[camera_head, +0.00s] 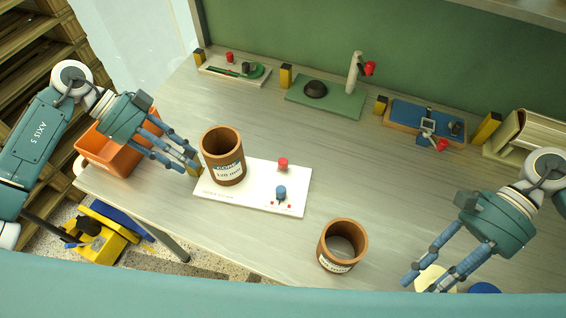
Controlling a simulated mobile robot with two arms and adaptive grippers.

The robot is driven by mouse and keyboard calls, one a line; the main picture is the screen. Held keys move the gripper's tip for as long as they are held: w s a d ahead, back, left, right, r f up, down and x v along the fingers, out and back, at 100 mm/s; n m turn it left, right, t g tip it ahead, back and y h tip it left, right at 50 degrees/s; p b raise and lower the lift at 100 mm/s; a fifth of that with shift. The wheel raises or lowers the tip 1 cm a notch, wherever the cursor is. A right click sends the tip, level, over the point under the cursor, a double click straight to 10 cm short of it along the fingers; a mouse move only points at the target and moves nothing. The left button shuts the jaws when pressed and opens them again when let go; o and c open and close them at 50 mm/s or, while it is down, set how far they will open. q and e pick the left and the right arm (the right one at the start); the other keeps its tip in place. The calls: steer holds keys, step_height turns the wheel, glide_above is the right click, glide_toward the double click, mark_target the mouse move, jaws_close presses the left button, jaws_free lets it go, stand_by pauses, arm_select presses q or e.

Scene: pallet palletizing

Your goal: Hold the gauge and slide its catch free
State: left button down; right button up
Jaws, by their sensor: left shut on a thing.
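No gauge shows clearly; the likeliest is a small grey device with a square face (428,125) and a red knob, on a blue-topped board at the back right. I cannot make out a catch on it. My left gripper (190,160) is at the left, beside a brown cup with a label (222,165). It is shut on a small yellow thing (195,171), mostly hidden by the fingers. My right gripper (421,283) is at the front right with its fingers apart, over a cream round thing (436,276) that they partly cover.
The brown cup stands on a white board (240,203) with red and blue knobs. Another brown cup (343,245) stands at the front. An orange bin (110,150) is at the left. A green board (325,100) and yellow blocks line the back. The middle right is clear.

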steer(key=w+a+r+m+t+y, duration=0.2)
steer(key=w+r+m+t+y, duration=0.15)
steer(key=w+r, duration=0.55)
steer(key=w+a+r+m+t+y, duration=0.25)
steer(key=w+r+m, duration=0.25)
steer(key=w+r, duration=0.45)
steer(key=n+t+h, duration=0.1)
steer(key=n+h, duration=0.1)
steer(key=h, duration=1.2)
glide_above(283, 161)
steer(key=f, duration=1.6)
steer(key=shift+s+a+f, duration=0.15)
steer(key=shift+s+f, duration=0.05)
steer(key=shift+s, duration=0.15)
steer(key=shift+w+f+h, duration=0.3)
steer(key=shift+w, duration=0.05)
steer(key=shift+f, duration=3.3)
